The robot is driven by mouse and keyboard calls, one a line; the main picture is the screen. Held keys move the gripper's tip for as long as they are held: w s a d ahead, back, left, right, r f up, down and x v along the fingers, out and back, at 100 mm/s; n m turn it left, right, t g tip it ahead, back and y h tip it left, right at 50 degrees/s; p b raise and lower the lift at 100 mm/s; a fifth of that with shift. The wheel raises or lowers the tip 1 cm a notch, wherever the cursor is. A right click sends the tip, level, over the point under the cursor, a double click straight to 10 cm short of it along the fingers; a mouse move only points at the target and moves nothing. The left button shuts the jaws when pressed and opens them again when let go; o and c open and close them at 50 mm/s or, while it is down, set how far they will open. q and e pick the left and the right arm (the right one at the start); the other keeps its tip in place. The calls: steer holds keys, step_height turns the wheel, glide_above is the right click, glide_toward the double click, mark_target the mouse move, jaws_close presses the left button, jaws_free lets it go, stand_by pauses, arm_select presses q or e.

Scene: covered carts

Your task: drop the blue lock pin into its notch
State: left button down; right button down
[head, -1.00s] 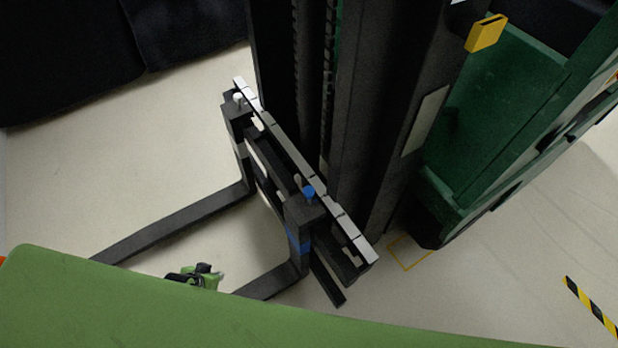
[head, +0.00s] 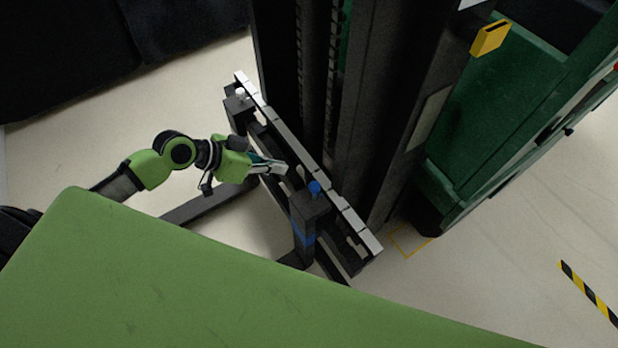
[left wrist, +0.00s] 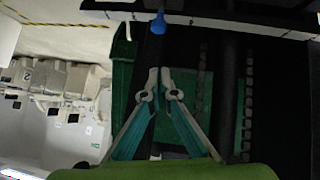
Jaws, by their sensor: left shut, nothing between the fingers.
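The blue lock pin (head: 314,188) stands on top of the nearer fork (head: 308,211), the one with a blue band, beside the notched carriage bar (head: 297,151). Its lower end and the notch under it are hidden, so I cannot tell how deep it sits. My left gripper (head: 286,169) is shut and empty, just left of the blue pin and apart from it. In the left wrist view the blue pin (left wrist: 158,25) shows beyond the closed fingertips (left wrist: 160,72), near the top edge. My right gripper is not in view.
A white-topped pin (head: 240,94) stands on the farther fork. The dark mast (head: 385,110) rises right behind the carriage, with the green truck body (head: 490,130) beyond. A green surface (head: 190,270) fills the lower foreground. Pale floor is clear at left.

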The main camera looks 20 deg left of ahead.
arm_select(q)
steer(key=p, duration=0.1)
glide_above(314, 193)
steer(key=a, duration=0.3)
step_height(314, 193, down, 9)
steer(key=shift+w+d+f, duration=0.2)
steer(key=shift+f, duration=0.25)
steer(key=shift+w+d+f, duration=0.15)
steer(key=shift+f, duration=0.25)
step_height(314, 193, down, 4)
steer(key=b, duration=0.3)
steer(key=shift+r, duration=0.1)
steer(key=shift+s+r, duration=0.1)
steer(key=shift+s, duration=0.05)
